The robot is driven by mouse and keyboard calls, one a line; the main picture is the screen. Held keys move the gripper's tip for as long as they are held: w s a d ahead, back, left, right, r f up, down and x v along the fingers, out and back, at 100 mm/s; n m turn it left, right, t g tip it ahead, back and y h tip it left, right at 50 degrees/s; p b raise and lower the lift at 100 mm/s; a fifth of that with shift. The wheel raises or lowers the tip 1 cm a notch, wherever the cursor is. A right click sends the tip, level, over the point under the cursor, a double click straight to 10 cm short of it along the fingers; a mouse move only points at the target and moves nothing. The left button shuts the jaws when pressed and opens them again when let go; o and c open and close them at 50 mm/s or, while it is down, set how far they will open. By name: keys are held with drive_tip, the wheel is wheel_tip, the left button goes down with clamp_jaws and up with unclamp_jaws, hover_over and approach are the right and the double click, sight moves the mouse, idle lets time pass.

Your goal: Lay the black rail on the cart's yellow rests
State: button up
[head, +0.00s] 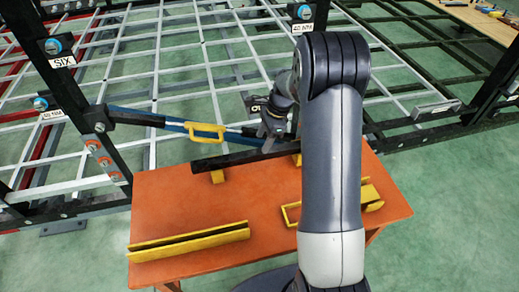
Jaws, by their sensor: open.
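The black rail (228,159) lies lengthwise over the far part of the orange cart (230,205). Its left end is over one yellow rest (217,177). Another yellow rest (297,159) shows near its right end, partly hidden by my arm. The rail appears to lie across both rests, but I cannot tell exact contact. My gripper (270,143) is open at the rail's right half, just above or around it. Its fingertips are small and partly hidden, so I cannot tell whether they touch the rail.
A long yellow channel (190,242) lies at the cart's front left. A yellow holder (370,194) is at the right, partly behind my arm. A blue bar with a yellow handle (206,132) and the black-and-white chassis frame (92,120) stand close behind the cart. Green floor is free at right.

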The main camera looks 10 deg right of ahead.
drive_tip(key=shift+v, duration=2.8)
